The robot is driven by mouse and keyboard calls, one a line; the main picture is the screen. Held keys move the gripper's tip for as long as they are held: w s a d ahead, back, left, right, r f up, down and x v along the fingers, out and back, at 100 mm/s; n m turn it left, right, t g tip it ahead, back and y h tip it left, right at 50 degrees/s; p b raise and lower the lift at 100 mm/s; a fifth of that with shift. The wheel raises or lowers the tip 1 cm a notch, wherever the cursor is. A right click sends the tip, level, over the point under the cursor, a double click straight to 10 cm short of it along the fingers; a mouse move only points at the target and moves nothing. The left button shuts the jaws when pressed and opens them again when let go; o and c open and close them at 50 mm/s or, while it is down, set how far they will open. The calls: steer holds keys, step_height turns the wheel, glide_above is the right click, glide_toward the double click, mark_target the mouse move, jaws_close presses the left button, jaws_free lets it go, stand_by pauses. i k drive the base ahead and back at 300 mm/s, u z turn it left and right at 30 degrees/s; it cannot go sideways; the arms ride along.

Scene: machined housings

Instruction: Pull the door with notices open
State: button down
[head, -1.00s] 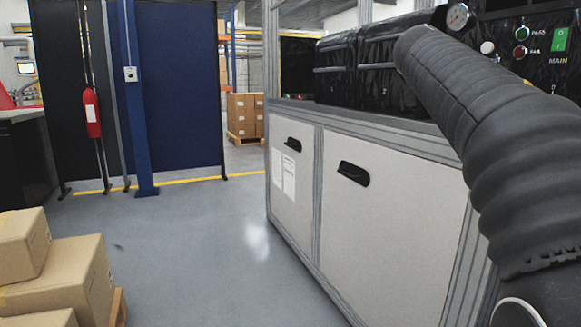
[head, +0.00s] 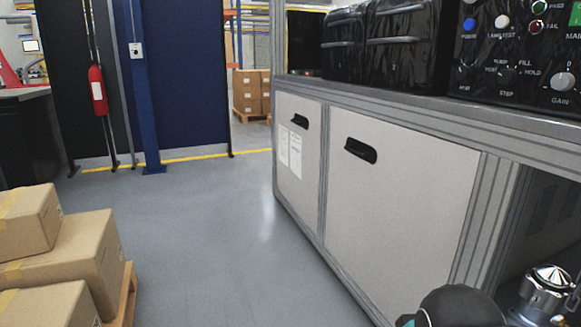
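The door with notices (head: 313,178) is the far, narrower light-grey panel on the front of the aluminium-framed bench. It looks shut, flush with the frame. Two white notice sheets (head: 290,153) are fixed on its left part. Its black recessed handle (head: 300,121) sits near the top. A wider plain door (head: 395,190) with its own black handle (head: 361,151) is nearer, to the right. My gripper is not in view. A dark rounded part at the bottom right edge looks like part of my arm, well away from the door with notices.
The grey floor (head: 215,225) left of the bench is open. Stacked cardboard boxes (head: 75,255) on a pallet stand at the lower left. A blue partition with a post and a red extinguisher (head: 97,88) stand behind. A shiny metal piece (head: 549,285) shows at the lower right.

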mark_target(299, 118)
steer(key=u, duration=0.2)
steer(key=i, duration=1.65)
steer(key=u, duration=0.15)
steer(key=i, duration=1.6)
